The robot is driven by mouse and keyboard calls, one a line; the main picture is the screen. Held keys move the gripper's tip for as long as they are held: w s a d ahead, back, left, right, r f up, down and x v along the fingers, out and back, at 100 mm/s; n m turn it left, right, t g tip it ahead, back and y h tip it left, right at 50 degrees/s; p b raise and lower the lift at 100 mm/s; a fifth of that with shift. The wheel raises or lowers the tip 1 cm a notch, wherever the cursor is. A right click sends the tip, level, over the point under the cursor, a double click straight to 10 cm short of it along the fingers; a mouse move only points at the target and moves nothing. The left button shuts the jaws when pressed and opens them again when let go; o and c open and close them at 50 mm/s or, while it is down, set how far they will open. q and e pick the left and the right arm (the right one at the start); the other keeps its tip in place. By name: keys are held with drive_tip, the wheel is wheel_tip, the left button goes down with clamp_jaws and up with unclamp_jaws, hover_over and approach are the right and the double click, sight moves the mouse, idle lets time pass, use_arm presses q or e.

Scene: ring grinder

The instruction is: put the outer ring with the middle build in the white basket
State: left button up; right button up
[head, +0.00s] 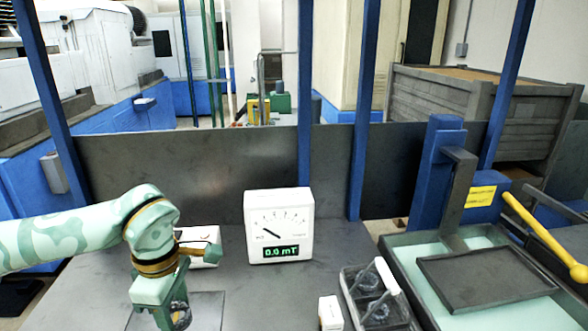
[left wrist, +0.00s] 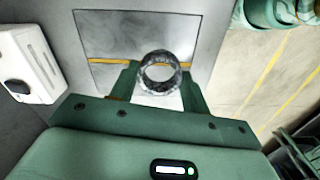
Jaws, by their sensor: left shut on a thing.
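My left gripper (head: 178,316) points down over the near left of the grey table. It is shut on a dark, shiny ring (head: 181,317). In the left wrist view, the ring (left wrist: 160,72) sits between the two green fingertips (left wrist: 161,84), with its open centre facing the camera. A dark square plate (left wrist: 112,30) with a yellow line lies below it. More rings (head: 370,281) lie in a dark divided tray (head: 349,288) at the right; their builds are hard to compare. My right gripper is not in view.
A white meter (head: 279,208) reading 0.0 mT stands at the table's middle back. A white box (head: 203,256) is behind my left gripper; a small white block (head: 330,313) is near the front. A basin with pale green liquid (head: 440,290) is at right. Table centre is clear.

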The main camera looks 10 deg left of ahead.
use_arm(q)
drive_tip(key=shift+d+m, duration=0.1)
drive_tip(key=shift+m, duration=0.8)
drive_tip(key=s+d+m, duration=0.2)
drive_tip(key=s+m, duration=0.2)
drive_tip(key=m, duration=0.4)
drive_tip(key=s+d+f+m, duration=0.1)
drive_tip(key=s+d+m, duration=0.1)
drive_tip(key=m, duration=0.7)
drive_tip(key=shift+s+d, duration=0.2)
drive_tip(key=shift+s, duration=0.7)
drive_tip(key=shift+f, duration=0.1)
